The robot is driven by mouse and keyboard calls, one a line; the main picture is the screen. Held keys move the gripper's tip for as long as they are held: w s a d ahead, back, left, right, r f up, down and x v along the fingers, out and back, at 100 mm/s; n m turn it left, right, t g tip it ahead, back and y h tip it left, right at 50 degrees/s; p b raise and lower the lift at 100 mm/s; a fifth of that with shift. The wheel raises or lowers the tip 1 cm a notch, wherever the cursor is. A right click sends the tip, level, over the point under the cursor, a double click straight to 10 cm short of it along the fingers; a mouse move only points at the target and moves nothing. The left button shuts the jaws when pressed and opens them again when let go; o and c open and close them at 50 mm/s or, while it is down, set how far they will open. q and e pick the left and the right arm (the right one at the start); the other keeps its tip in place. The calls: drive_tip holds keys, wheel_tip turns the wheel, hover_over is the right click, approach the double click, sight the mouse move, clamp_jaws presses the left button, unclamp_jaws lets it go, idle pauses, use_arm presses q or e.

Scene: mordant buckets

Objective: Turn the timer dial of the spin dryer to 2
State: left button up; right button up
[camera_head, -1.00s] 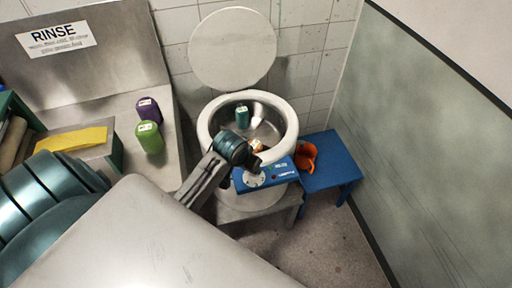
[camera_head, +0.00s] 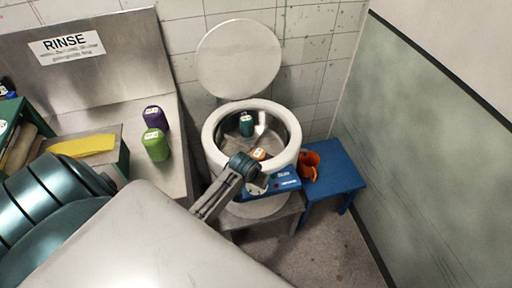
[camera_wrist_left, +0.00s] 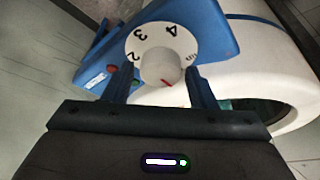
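The spin dryer (camera_head: 213,150) is a white round drum with a blue control panel (camera_head: 285,182) on its front. In the left wrist view the white timer dial (camera_wrist_left: 141,40) shows the numerals 2, 3 and 4, with a paler round knob (camera_wrist_left: 158,66) in its middle. A red mark on the knob points toward the bottom of that view, away from the 2 at the left. My left gripper (camera_wrist_left: 159,88) is open, its two blue fingers on either side of the knob; I cannot tell whether they touch it. In the head view its arm partly covers the dial. My right gripper is not in view.
The dryer's round lid (camera_head: 239,58) stands open behind it. A teal container (camera_head: 246,125) is inside the drum. A blue stool (camera_head: 335,168) with an orange object (camera_head: 309,166) stands right. Purple (camera_head: 154,117) and green containers (camera_head: 156,145) are on the steel counter at left.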

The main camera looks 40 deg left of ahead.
use_arm(q)
drive_tip(key=c, duration=0.7)
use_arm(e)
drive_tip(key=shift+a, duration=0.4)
use_arm(q)
drive_tip(key=shift+m, duration=0.3)
